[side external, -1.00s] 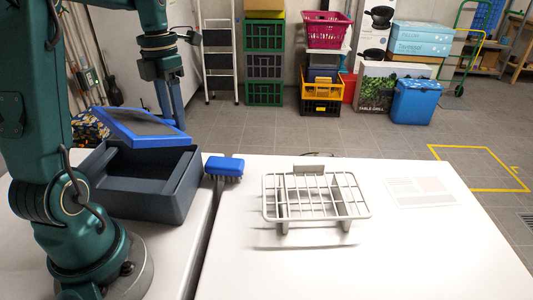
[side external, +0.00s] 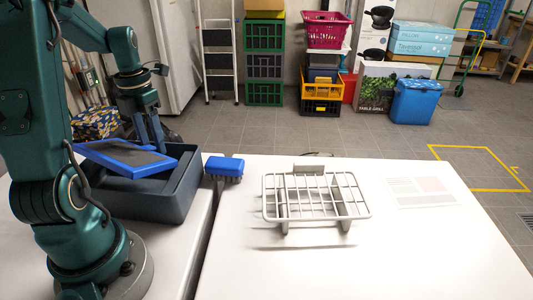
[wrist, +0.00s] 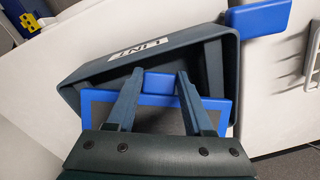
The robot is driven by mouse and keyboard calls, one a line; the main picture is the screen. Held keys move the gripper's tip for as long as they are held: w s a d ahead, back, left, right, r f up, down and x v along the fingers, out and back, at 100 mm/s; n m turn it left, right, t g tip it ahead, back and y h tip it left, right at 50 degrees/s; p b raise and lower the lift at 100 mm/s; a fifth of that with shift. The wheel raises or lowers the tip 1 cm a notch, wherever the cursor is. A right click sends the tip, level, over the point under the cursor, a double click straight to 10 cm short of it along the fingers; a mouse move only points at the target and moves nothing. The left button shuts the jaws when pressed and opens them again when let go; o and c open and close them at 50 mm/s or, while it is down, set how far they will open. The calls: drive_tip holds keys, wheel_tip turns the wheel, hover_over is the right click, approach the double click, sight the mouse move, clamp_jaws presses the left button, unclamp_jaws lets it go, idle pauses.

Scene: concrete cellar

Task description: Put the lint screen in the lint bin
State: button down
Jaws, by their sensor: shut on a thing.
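The lint screen (side external: 130,156), a blue frame around a dark mesh panel, is tilted over the mouth of the lint bin. The dark grey-blue lint bin (side external: 172,204) stands on the left table; its LINT label shows in the wrist view (wrist: 138,47). My gripper (side external: 154,148) is shut on the screen near its edge, from above. In the wrist view my two fingers (wrist: 158,76) sit either side of a blue part of the frame. The screen's left side overlaps the bin's rim in the side view; whether it touches is unclear. My gripper hides part of the screen in the wrist view.
Crates and boxes stand on the floor behind.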

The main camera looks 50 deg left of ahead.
drive_tip(key=shift+f, duration=0.3)
drive_tip(key=shift+f, duration=0.4)
drive_tip(key=shift+c, duration=1.4)
unclamp_jaws()
